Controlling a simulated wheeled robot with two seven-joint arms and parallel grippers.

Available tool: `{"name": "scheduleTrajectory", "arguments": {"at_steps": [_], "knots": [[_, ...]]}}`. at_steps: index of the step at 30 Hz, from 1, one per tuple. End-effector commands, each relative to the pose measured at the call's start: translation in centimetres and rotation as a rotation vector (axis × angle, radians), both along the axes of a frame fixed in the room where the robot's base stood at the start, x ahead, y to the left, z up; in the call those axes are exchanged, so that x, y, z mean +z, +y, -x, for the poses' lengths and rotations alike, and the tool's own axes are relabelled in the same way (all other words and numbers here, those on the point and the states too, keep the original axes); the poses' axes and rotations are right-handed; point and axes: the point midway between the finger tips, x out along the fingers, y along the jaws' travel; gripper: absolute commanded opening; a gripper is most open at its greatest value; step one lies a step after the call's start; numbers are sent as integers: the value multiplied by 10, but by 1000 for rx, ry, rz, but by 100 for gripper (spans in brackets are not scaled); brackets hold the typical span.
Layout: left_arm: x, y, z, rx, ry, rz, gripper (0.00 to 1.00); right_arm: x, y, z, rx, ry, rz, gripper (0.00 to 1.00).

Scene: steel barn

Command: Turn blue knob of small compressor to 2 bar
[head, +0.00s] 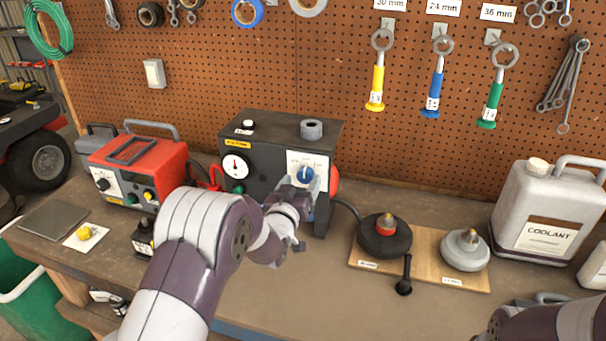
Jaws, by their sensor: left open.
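The small compressor (268,150) is a dark grey box at the back of the bench, with a round white gauge (236,167) on its front left. Its blue knob (306,173) sits on a white dial plate (299,158) at the front right. My left gripper (302,190) is open just below and in front of the knob and hides the lower part of the dial plate. I cannot tell whether it touches the knob. The dial's markings and the gauge reading are too small to read. Of my right arm only a link shows at the bottom right.
A red power unit (140,168) stands left of the compressor. A coolant can (548,212) stands far right. Tools hang on the pegboard (290,75).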

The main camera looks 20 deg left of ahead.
Motion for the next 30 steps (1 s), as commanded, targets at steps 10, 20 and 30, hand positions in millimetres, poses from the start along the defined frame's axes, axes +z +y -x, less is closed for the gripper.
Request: {"name": "scheduleTrajectory", "arguments": {"at_steps": [10, 20, 30], "knots": [[0, -1, -25, 0, 0, 0, 67, 6, 0, 0, 0, 0, 0, 67], [0, -1, -25, 0, 1, 0, 18, 5, 0, 0, 0, 0, 0, 67], [-2, -1, -25, 0, 1, 31, 11, 1, 0, 0, 0, 0, 0, 67]]}}
